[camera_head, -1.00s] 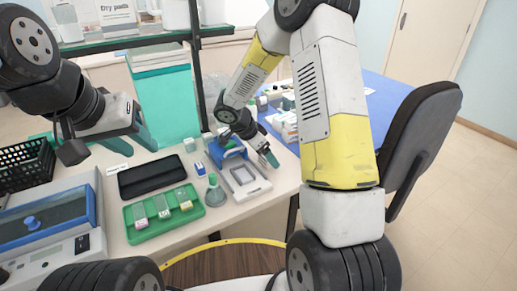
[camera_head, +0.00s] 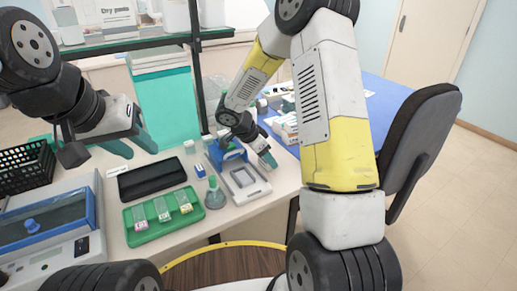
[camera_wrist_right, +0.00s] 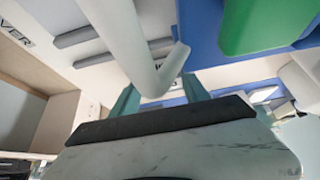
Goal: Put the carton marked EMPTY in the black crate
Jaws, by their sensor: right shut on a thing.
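The black crate (camera_head: 22,170) stands at the left edge of the table in the head view. I cannot read EMPTY on any carton. A small blue and white carton (camera_head: 200,169) stands behind the green tray, but its marking is too small to read. My left gripper (camera_head: 136,146) hangs above the back of the table, right of the crate, open and empty. My right gripper (camera_head: 268,160) is low at the right side of the table, beside a blue holder (camera_head: 228,152). In the right wrist view, a white bent piece (camera_wrist_right: 150,50) reaches between its teal fingers; what it belongs to is unclear.
A green tray (camera_head: 138,239) with slide holders and a black case (camera_head: 150,178) lie mid-table. A blue-lidded device (camera_head: 40,222) stands front left, a flask (camera_head: 214,195) and pale frame (camera_head: 243,185) to the right. A shelf (camera_head: 160,42) overhangs the back. A chair (camera_head: 425,130) stands right.

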